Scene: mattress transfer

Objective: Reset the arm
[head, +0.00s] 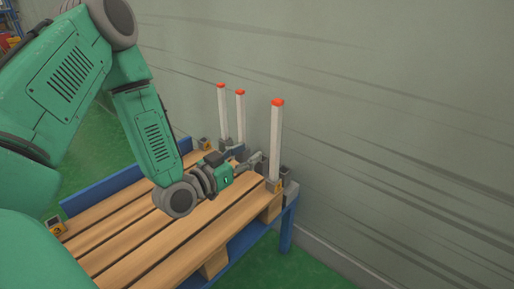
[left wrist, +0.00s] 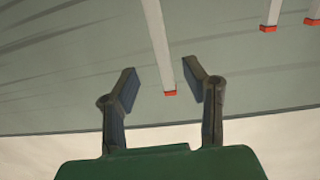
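My left gripper (head: 252,160) reaches in from the left, low over the far end of a wooden pallet (head: 145,237). In the left wrist view my left gripper (left wrist: 161,80) has its two fingers apart with nothing between them. A white post with a red tip (head: 276,140) stands upright beside the fingers at the pallet's right corner. In the left wrist view a red-tipped post (left wrist: 158,45) shows upside down behind the gap between the fingers. I cannot tell whether the gripper touches anything. My right gripper is not in view.
Two more red-tipped posts (head: 223,110) (head: 241,115) stand at the pallet's far edge. The pallet lies on a blue frame (head: 287,228) close to a grey wall (head: 400,100). Green floor (head: 290,272) is clear at the front right.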

